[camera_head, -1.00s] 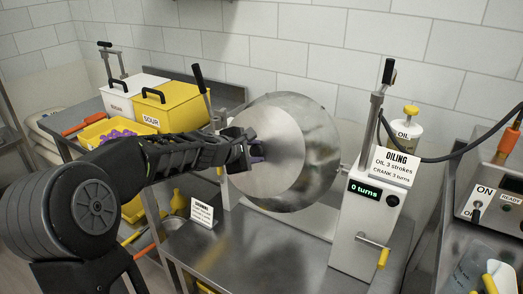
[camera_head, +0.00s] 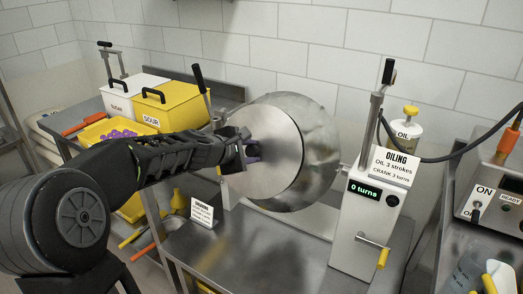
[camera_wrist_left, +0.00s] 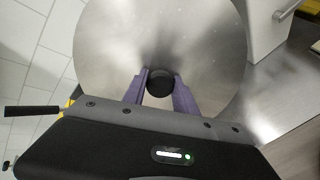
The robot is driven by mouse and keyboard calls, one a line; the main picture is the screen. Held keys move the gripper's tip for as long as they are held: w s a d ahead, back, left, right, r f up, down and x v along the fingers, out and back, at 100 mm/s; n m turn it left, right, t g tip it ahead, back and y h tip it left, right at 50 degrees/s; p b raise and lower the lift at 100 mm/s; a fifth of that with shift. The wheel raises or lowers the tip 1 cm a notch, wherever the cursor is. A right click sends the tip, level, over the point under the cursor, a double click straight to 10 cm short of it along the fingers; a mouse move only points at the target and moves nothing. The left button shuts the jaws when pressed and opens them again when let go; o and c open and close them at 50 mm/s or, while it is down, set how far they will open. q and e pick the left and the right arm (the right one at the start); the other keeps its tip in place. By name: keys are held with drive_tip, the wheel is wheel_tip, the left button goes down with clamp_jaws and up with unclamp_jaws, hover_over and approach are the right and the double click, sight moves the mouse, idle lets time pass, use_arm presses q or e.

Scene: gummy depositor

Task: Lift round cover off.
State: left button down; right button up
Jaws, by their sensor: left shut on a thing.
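The round metal cover (camera_head: 276,166) is a flat steel disc in front of the steel drum (camera_head: 322,150). It stands tilted, and a dark gap shows along its right edge, so it is at least partly apart from the drum's mouth. My left gripper (camera_head: 249,151) is at the cover's left part. In the left wrist view its purple fingers (camera_wrist_left: 160,92) are closed on the cover's black round knob (camera_wrist_left: 159,83), and the disc (camera_wrist_left: 160,35) fills the top middle. My right gripper is not in view.
The white oiling machine (camera_head: 364,225) with its crank stands right of the drum. A small sign (camera_head: 202,211) stands on the steel table (camera_head: 225,262). Yellow and white bins (camera_head: 173,105) are behind my left arm. A control box (camera_head: 492,200) is at the far right.

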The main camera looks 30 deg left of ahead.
sight(250, 151)
use_arm(q)
drive_tip(key=shift+p+v, duration=0.45)
drive_tip(key=shift+v, duration=2.1)
drive_tip(key=shift+r, duration=0.1)
drive_tip(key=c, duration=1.5)
unclamp_jaws()
drive_tip(key=shift+c, duration=0.2)
drive_tip(key=shift+w, duration=0.1)
clamp_jaws()
